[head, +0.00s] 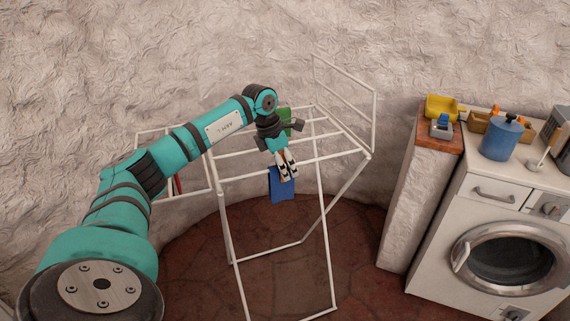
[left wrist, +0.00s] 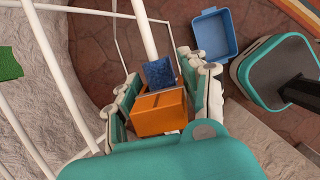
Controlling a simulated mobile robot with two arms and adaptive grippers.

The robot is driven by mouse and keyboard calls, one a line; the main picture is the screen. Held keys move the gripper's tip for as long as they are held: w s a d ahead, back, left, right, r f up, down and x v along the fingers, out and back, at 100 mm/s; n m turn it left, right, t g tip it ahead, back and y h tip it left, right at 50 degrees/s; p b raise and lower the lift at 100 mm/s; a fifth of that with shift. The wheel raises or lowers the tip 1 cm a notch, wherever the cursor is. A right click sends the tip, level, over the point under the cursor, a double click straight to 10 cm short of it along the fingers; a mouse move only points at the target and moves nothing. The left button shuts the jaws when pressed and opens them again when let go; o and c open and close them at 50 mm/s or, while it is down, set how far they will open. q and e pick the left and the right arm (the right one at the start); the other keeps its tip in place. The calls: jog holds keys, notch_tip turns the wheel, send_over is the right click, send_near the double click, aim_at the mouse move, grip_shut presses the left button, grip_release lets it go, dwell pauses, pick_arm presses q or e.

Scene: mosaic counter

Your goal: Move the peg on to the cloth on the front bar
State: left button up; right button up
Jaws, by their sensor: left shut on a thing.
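The white drying rack (head: 341,156) stands by the wall, and the blue cloth (head: 282,190) hangs over its front bar (head: 240,176). My left gripper (head: 287,172) is at that bar, right above the cloth. In the left wrist view my left gripper (left wrist: 160,105) is shut on the orange peg (left wrist: 158,115). The blue cloth (left wrist: 159,71) shows just beyond the peg's far end, in line with it. Whether the peg straddles cloth and bar, I cannot tell. In the head view the fingers mostly hide the peg. My right gripper is not in view.
A green cloth (head: 285,117) hangs further back on the rack, and a red item (head: 178,186) hangs at its left. A blue bin (left wrist: 214,34) stands on the floor. At right are a brick-topped pillar (head: 434,140) and a washing machine (head: 505,255).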

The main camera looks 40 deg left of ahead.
pick_arm(q)
jog(key=o, duration=1)
jog(key=v, duration=1.2)
jog(key=shift+f, duration=0.1)
